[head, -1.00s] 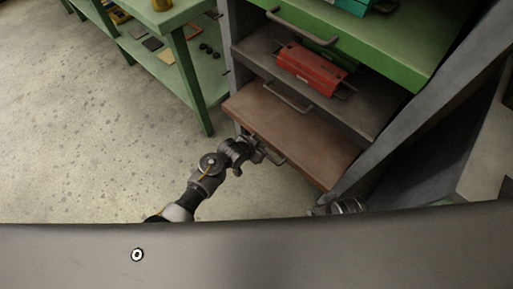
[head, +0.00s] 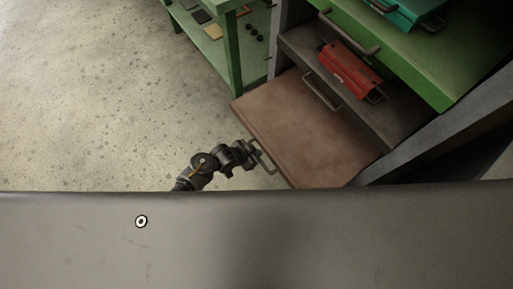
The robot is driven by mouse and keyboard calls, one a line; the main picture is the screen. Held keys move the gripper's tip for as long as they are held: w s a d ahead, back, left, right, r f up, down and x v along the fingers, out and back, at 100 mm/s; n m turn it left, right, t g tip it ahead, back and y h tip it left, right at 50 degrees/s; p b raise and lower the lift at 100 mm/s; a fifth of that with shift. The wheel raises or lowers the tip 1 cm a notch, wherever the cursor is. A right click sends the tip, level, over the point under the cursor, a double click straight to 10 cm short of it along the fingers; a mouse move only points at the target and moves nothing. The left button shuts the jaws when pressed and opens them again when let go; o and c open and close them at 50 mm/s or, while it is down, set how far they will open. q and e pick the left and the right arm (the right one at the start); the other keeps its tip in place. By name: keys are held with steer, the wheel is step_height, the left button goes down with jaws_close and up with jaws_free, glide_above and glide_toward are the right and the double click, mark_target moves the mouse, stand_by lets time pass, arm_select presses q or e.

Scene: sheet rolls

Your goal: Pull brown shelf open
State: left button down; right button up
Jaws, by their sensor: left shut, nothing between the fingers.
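The brown shelf (head: 305,125) is the lowest pull-out shelf of the grey rack and sticks well out from it. Its dark bar handle (head: 266,160) is on the front edge. My left gripper (head: 257,155) is at the left end of this handle, with its fingers shut and the handle bar next to them; exactly how they meet the bar is too small to tell. The right gripper is not in view.
Above the brown shelf are a grey shelf (head: 388,122) holding a red roll (head: 350,70), and a green shelf (head: 440,75) with a teal item (head: 408,12). A green table (head: 232,45) stands at the back left. The floor (head: 100,100) at left is clear.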

arm_select(q)
steer(key=shift+s+a, duration=0.15)
stand_by(0.3)
steer(key=p+v, duration=0.7)
steer(key=shift+r+p, duration=0.3)
steer(key=shift+r, duration=0.1)
steer(key=shift+s+a, duration=0.1)
steer(key=shift+a, duration=0.05)
